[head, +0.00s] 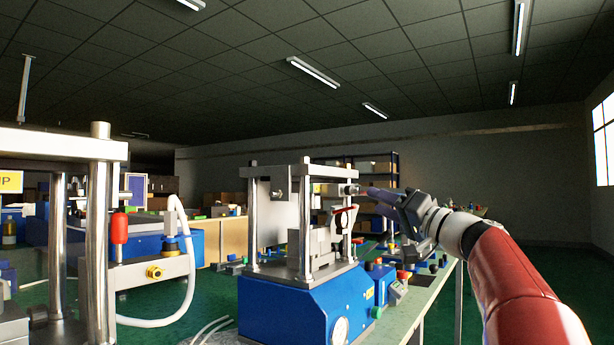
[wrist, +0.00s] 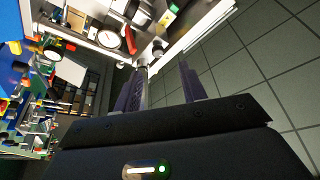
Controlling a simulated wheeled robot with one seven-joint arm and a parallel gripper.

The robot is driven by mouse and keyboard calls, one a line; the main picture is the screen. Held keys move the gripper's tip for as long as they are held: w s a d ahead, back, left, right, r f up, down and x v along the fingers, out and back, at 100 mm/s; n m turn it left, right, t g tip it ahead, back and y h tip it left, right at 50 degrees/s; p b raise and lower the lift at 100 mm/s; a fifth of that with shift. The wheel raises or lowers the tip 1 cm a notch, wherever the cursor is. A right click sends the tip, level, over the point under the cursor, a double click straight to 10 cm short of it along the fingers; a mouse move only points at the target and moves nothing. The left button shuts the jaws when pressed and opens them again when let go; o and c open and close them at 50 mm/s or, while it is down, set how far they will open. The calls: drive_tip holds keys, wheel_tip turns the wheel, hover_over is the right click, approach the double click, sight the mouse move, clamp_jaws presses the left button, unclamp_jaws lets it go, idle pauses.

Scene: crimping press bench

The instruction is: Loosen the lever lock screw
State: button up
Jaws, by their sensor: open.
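The blue press (head: 300,305) stands on the bench with steel columns and a top plate. A small dark round knob (head: 352,189) sticks out at its upper right; it looks like the lever lock screw, though I cannot be sure. A lever with a red part (head: 346,212) is just below it. My gripper (head: 370,192) reaches in from the right, its fingertips close to the knob; the head view does not settle whether they touch. In the wrist view my gripper (wrist: 160,72) has its two purple fingers apart, with a dark knob (wrist: 157,47) just beyond the tips.
Another steel-columned machine (head: 97,220) with a red handle and white hose stands at the left. Small blue and red parts lie on the bench (head: 425,295) right of the press. Shelves (head: 378,165) stand behind. Space above the press is clear.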

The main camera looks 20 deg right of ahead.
sight(351, 192)
drive_tip(key=p+x, duration=0.1)
drive_tip(key=x, duration=0.2)
drive_tip(key=p+x, duration=0.1)
drive_tip(key=x, duration=0.2)
drive_tip(key=shift+d+r, duration=0.1)
drive_tip(key=shift+d, duration=0.15)
drive_tip(key=shift+w+a+r+p, duration=0.1)
drive_tip(key=shift+w+a+p, duration=0.2)
drive_tip(key=shift+w, duration=0.35)
drive_tip(key=c, duration=0.9)
